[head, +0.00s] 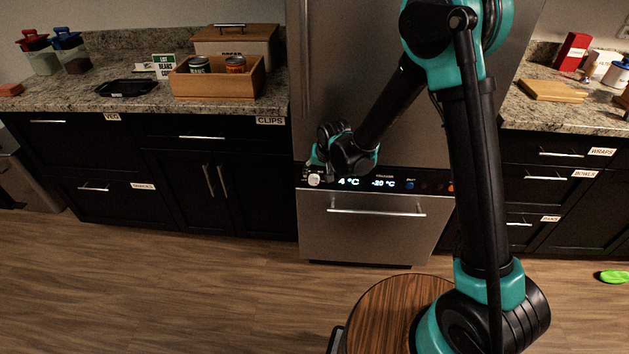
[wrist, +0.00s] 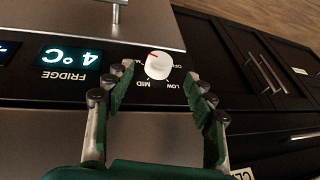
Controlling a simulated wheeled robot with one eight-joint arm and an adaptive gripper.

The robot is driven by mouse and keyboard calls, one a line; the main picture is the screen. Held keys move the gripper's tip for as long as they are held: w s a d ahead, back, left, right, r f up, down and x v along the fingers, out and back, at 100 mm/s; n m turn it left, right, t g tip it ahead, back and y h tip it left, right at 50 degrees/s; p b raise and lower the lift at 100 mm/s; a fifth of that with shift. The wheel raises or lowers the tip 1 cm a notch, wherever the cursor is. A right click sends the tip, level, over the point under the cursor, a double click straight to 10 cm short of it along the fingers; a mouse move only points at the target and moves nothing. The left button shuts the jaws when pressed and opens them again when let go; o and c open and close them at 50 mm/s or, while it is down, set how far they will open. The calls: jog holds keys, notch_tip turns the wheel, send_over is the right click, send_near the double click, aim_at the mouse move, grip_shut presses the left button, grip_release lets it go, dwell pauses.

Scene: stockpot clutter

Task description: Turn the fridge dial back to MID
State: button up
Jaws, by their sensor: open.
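The fridge dial is a round white knob (wrist: 158,66) with a short red mark, on the dark control strip. In the wrist view, which looks turned over, the mark lies toward the upper left, on the side of the partly hidden MAX label and away from the MID label (wrist: 150,84). LOW and OFF labels are on the right. My gripper (wrist: 158,84) is open, its green-padded fingers on either side of the dial's near side, with visible gaps to it. In the head view, my gripper (head: 317,166) is at the dial (head: 314,180), partly covering the strip.
The lit display (wrist: 72,57) reads 4 °C beside the dial. The freezer drawer handle (head: 376,209) lies below the strip. Black cabinets with handles (head: 214,181) stand to the left. A round wooden top (head: 385,310) is in front, with open floor around it.

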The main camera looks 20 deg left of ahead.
aim_at(314, 180)
jog(key=shift+x, duration=2.9)
jog(key=c, duration=1.2)
